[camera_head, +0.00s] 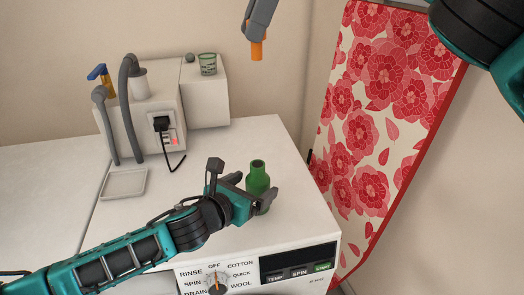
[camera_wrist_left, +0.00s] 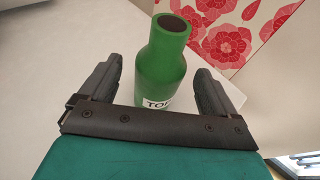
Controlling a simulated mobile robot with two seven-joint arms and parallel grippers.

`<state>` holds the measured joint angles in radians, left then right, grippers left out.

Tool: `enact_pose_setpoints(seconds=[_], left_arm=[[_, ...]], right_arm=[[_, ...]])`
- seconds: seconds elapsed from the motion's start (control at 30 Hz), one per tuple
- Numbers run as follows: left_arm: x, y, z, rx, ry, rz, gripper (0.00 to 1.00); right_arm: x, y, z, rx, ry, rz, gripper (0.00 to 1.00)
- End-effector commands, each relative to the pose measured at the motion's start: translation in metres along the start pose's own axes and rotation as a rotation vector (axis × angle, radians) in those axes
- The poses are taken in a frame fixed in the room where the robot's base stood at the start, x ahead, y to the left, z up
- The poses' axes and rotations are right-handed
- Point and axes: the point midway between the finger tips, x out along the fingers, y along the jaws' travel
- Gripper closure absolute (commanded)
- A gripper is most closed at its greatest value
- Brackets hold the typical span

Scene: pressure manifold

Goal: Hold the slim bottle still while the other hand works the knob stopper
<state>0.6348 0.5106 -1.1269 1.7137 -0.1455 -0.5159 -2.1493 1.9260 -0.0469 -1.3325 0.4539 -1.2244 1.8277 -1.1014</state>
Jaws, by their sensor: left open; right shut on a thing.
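The slim green bottle (camera_head: 258,177) stands upright on the white washing-machine top, its mouth open with nothing in it. My left gripper (camera_head: 254,188) is open, with a finger on either side of the bottle. In the left wrist view the bottle (camera_wrist_left: 166,62) stands between the open fingers (camera_wrist_left: 159,68), with a gap at each side; part of its white label shows. My right gripper (camera_head: 258,34), high at the top of the head view, is shut on an orange piece (camera_head: 257,50), which looks like the knob stopper. It is well above and apart from the bottle.
A red flowered board (camera_head: 370,110) stands to the right of the bottle. A white unit with grey pipes (camera_head: 128,100) and a socket (camera_head: 161,124), a shallow tray (camera_head: 124,183) and a green-printed cup (camera_head: 208,64) are at the back left. The machine's dial (camera_head: 216,284) faces front.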

Motion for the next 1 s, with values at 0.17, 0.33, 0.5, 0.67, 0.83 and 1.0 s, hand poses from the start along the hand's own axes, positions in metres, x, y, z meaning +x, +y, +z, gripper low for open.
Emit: enact_pose_setpoints(seconds=[0.17,0.33,0.5,0.67,0.83,1.0], left_arm=[[0.026,0.000,0.000,-0.001,0.001,0.001,0.09],[0.041,0.000,0.001,-0.001,-0.001,0.000,0.09],[0.046,0.000,0.000,0.000,0.000,0.000,0.09],[0.047,0.000,0.000,0.000,0.000,0.000,0.09],[0.046,0.000,0.000,0.000,0.000,0.000,0.17],[0.046,0.000,0.000,0.000,0.000,0.000,0.33]], right_arm=[[0.000,0.000,0.000,-0.001,0.000,0.000,0.97],[0.000,0.000,0.000,-0.001,0.000,0.000,0.97],[0.000,0.000,0.000,-0.001,0.000,0.000,0.97],[0.000,0.000,0.000,-0.001,0.000,0.000,0.97],[0.000,0.000,0.000,-0.001,0.000,0.000,0.97],[0.000,0.000,0.000,-0.001,0.000,0.000,0.97]])
